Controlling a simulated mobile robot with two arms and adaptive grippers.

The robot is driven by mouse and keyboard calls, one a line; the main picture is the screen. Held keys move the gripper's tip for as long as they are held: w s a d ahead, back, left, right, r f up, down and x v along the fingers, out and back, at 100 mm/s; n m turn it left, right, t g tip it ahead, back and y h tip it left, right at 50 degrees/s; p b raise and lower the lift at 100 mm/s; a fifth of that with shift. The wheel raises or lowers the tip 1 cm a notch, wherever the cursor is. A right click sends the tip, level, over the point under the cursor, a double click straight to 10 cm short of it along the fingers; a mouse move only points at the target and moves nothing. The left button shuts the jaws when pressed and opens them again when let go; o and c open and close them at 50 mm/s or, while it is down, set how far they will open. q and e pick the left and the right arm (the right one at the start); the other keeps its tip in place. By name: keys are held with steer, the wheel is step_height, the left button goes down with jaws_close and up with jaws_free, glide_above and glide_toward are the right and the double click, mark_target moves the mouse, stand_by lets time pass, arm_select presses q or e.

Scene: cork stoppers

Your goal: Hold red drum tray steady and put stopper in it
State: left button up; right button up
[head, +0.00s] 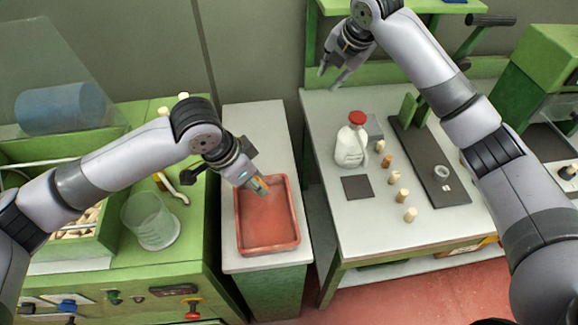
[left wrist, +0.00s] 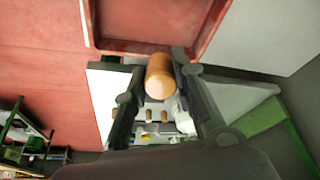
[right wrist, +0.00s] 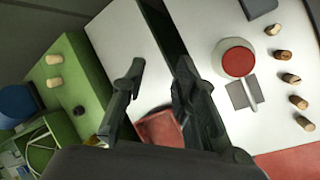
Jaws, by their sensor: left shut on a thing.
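The red tray (head: 268,249) lies on a narrow white-topped stand in the middle of the head view. My left gripper (head: 260,186) is over its upper left part, shut on a brown cork stopper. The left wrist view shows this stopper (left wrist: 160,76) between the two fingers, with the tray's rim (left wrist: 150,46) beyond it. My right gripper (head: 333,77) is open and empty, high near the back edge of the right table. The right wrist view shows part of the tray (right wrist: 160,130) between its parted fingers. Neither gripper visibly touches the tray.
On the right table several loose stoppers (head: 404,195) stand in a row beside a white jug with a red cap (head: 351,145), a dark square pad (head: 357,187) and a long dark board (head: 440,185). A clear beaker (head: 151,221) stands on the green bench at left.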

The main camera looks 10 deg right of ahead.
steer(key=s+a+f+n+g, duration=0.3)
steer(key=s+a+f+n, duration=0.3)
steer(key=s+a+f, duration=0.3)
steer(key=n+g+h, duration=0.2)
steer(key=n, duration=0.1)
glide_above(289, 196)
step_height(289, 196, down, 5)
steer(key=f, duration=1.1)
steer(key=shift+w+f, duration=0.25)
steer(key=shift+c, duration=0.5)
steer(key=shift+d, duration=0.1)
jaws_close()
